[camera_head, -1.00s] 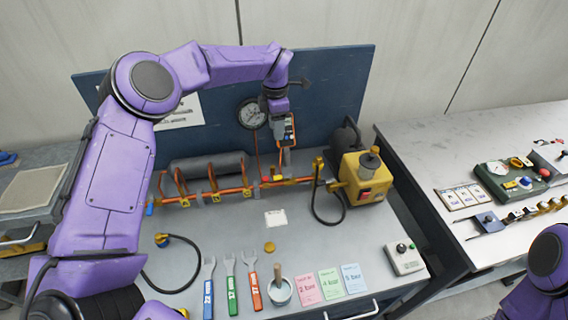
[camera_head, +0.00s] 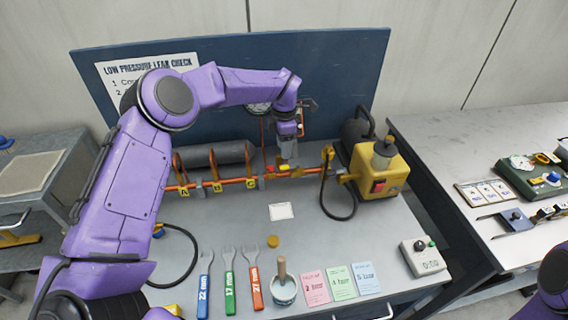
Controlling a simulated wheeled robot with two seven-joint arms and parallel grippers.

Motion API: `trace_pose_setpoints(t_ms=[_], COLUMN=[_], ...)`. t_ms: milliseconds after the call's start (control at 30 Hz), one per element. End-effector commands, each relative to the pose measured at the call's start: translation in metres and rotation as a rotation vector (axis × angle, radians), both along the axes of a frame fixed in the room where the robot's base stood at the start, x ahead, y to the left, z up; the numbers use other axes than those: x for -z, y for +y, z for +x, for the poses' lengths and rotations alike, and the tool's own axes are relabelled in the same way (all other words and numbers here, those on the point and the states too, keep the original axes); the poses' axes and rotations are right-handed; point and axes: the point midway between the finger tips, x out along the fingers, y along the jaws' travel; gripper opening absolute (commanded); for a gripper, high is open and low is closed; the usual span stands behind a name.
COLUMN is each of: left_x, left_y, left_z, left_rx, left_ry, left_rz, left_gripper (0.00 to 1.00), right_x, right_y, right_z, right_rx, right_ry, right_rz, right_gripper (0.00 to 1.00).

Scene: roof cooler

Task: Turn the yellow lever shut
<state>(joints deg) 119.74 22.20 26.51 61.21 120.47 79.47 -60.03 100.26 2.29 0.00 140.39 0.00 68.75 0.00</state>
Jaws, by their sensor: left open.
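The yellow lever (camera_head: 283,168) is small and sits on the copper pipe (camera_head: 235,181) near the middle of the bench, with red parts close by. My left gripper (camera_head: 288,160) is open and points down right over the pipe at the lever. Its fingers partly hide the lever, and I cannot tell whether they touch it. Only a purple part of my right arm shows at the lower right edge; its gripper is out of view.
A yellow pump (camera_head: 378,172) stands right of the pipe, with a black hose beside it. Spanners (camera_head: 229,285), a pot with a brush (camera_head: 283,290) and coloured cards (camera_head: 340,282) lie along the front. A grey control box (camera_head: 424,258) stands at the right. The bench middle is mostly clear.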

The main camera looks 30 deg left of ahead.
Motion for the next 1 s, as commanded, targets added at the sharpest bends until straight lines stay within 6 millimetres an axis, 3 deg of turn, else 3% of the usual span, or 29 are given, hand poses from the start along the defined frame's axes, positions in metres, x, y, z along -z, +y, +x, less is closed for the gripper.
trace_pose_setpoints(t_ms=[100, 300, 667, 800, 1000], left_x=[0.025, 0.060, 0.071, 0.071, 0.071], left_y=[0.000, 0.000, 0.000, 0.000, 0.000], left_z=[-0.001, 0.000, 0.000, 0.000, 0.000], left_rx=[0.001, 0.000, 0.000, 0.000, -0.003], left_ry=[0.005, 0.003, 0.000, 0.000, 0.000], left_rz=[0.002, 0.002, 0.001, 0.001, 0.001], left_gripper=[0.45, 0.45, 0.45, 0.00, 0.00], right_x=[-0.014, -0.023, -0.023, -0.023, -0.023], right_y=[0.000, 0.000, 0.000, 0.000, 0.000], right_z=[0.000, 0.000, 0.000, 0.000, 0.000], right_rx=[0.000, 0.000, 0.000, 0.000, 0.000], right_ry=[0.000, 0.000, 0.000, 0.000, 0.000], right_rz=[0.000, 0.000, 0.000, 0.000, 0.000], right_gripper=[0.43, 0.43, 0.43, 0.43, 0.43])
